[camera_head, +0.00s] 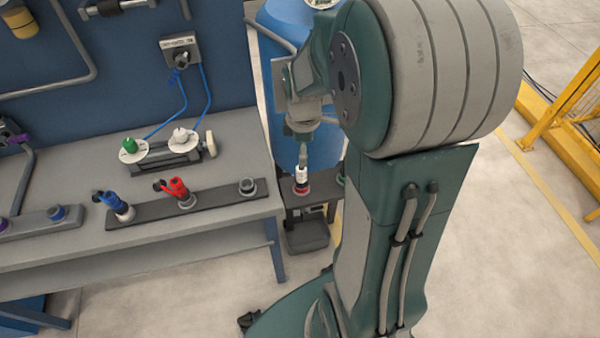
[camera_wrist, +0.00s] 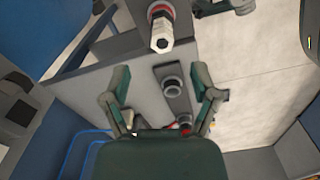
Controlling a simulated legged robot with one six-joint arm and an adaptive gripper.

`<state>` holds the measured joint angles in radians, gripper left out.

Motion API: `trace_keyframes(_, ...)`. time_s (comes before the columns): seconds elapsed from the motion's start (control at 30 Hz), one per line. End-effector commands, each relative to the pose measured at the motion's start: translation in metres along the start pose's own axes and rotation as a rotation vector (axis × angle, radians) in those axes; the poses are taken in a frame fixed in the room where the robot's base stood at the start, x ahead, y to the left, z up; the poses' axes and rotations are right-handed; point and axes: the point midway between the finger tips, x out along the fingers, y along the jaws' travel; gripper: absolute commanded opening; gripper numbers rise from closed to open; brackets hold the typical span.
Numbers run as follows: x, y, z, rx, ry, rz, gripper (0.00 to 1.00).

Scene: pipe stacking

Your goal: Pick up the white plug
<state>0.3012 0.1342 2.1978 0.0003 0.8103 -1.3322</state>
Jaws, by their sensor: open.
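A white plug (camera_head: 180,137) with a blue cable sits on a white disc on the dark stand at the back of the bench, right of a green plug (camera_head: 129,146). A second white piece (camera_head: 302,174) stands upright on a red ring on the low side stand. It also shows as a white hexagonal piece at the top of the wrist view (camera_wrist: 162,36). My gripper (camera_wrist: 160,70) is open and empty, its fingers spread over the bench edge. In the head view it is partly hidden by my arm. A small pale piece low between the fingers is too covered to identify.
The grey bench (camera_head: 235,152) carries a dark rail (camera_head: 215,193) with blue (camera_head: 112,201) and red (camera_head: 177,190) valves and an empty grey socket (camera_head: 247,187). A wall socket box (camera_head: 181,49) hangs behind with blue cables. A yellow barrier (camera_head: 560,110) stands far right; the floor between is clear.

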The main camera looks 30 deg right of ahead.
Motion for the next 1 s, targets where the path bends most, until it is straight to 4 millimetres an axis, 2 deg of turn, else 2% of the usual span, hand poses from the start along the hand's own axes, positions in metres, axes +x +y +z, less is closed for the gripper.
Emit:
trace_keyframes(0.2,0.036,-0.001,0.000,0.001,-0.001,-0.003,0.77)
trace_keyframes(0.43,0.056,-0.001,-0.001,0.001,-0.001,-0.002,0.77)
trace_keyframes(0.7,0.093,-0.001,-0.003,0.002,-0.001,-0.002,0.77)
trace_keyframes(0.97,0.098,-0.001,-0.003,0.002,0.000,0.001,0.77)
trace_keyframes(1.0,0.098,-0.001,-0.003,0.002,0.000,0.001,0.73)
